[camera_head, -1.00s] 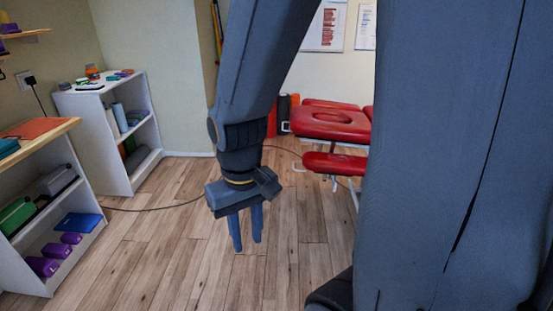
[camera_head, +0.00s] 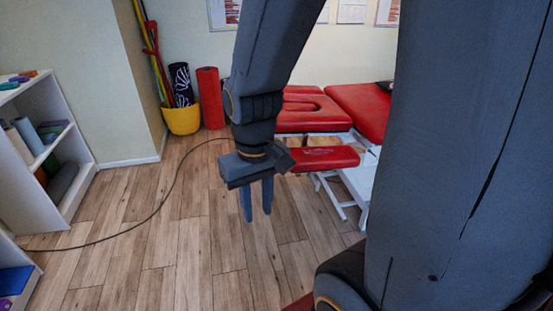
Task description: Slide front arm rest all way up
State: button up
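The front arm rest (camera_head: 325,158) is a small red padded bar, low at the near end of the red treatment table (camera_head: 362,104). It sits below the level of the table's headrest section (camera_head: 312,112), which has a face opening. My gripper (camera_head: 257,203) points down over the wooden floor, to the left of and nearer than the arm rest. Its two fingers are apart with nothing between them. My wrist hides the arm rest's left end and part of the headrest.
A black cable (camera_head: 150,216) runs across the floor. A yellow bucket (camera_head: 182,119) and a red roll (camera_head: 211,98) stand by the back wall. White shelves (camera_head: 62,150) stand at the left. White table legs (camera_head: 340,196) are under the table.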

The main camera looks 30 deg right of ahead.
jog(key=w+d+f+n+t+b, duration=0.1)
jog(key=w+d+f+t+b, duration=0.15)
jog(key=w+f+b, duration=0.45)
jog(key=w+d+f+n+t+h+b, duration=0.1)
jog(key=w+d+f+t+b, duration=0.1)
jog(key=w+d+f+b, duration=0.5)
jog(key=w+f+n+t+b, duration=0.1)
jog(key=w+f+t+b, duration=0.3)
jog(key=w, duration=0.6)
jog(key=w+d+f+n+t+h+b, duration=0.4)
jog(key=w+d+f+t+b, duration=0.4)
jog(key=w+d+f+b, duration=0.8)
jog(key=w+r+b, duration=0.1)
jog(key=w+b, duration=0.1)
jog(key=w+r+b, duration=0.2)
jog(key=w, duration=0.1)
jog(key=w+r+b, duration=0.1)
jog(key=w+b, duration=0.1)
jog(key=shift+w+r, duration=0.15)
jog(key=shift+w, duration=0.2)
